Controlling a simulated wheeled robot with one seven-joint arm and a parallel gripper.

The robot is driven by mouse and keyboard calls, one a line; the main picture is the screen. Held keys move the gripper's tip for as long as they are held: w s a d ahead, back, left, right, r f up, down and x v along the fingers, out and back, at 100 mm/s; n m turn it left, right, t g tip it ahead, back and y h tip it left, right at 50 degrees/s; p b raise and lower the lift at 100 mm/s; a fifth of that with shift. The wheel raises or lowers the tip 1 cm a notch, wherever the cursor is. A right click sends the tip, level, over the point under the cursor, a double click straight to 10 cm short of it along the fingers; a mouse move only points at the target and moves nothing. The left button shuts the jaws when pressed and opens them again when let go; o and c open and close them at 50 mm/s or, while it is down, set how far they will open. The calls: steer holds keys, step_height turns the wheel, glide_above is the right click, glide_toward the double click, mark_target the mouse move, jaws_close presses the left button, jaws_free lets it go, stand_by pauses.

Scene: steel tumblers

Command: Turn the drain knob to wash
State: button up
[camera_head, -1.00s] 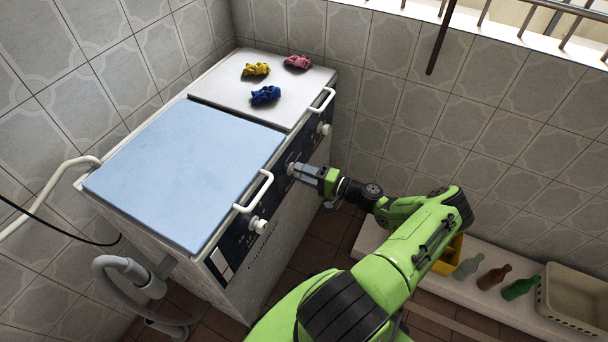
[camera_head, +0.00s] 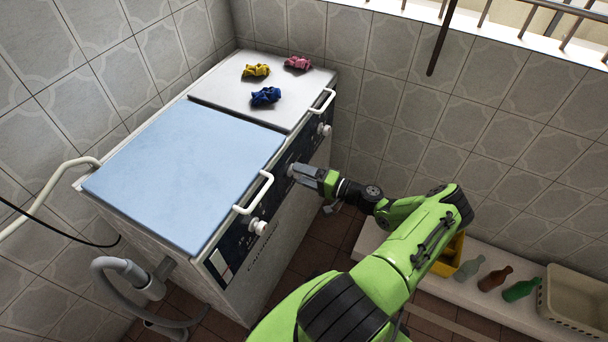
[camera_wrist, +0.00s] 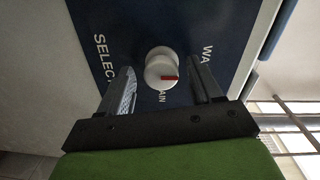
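The drain knob (camera_wrist: 158,65) is a round white knob with a red mark, on the dark blue panel of the washing machine (camera_head: 262,277). In the wrist view its red mark points toward the lower right, near the partly hidden "...AIN" lettering. My gripper (camera_wrist: 163,72) is open, with one finger on each side of the knob. In the head view my gripper (camera_head: 294,170) is at the machine's front panel and mostly hides this knob.
Other white knobs are on the panel, one at the far end (camera_head: 325,129) and one nearer (camera_head: 260,227). White lid handles (camera_head: 256,194) jut out by the panel. Crumpled cloths (camera_head: 266,96) lie on the far lid. A low ledge with bottles (camera_head: 495,278) is at the right.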

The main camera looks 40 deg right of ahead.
steer(key=p+v, duration=0.1)
steer(key=v, duration=1.4)
steer(key=shift+s+p, duration=0.35)
steer(key=shift+p, duration=0.05)
steer(key=shift+d+r, duration=0.1)
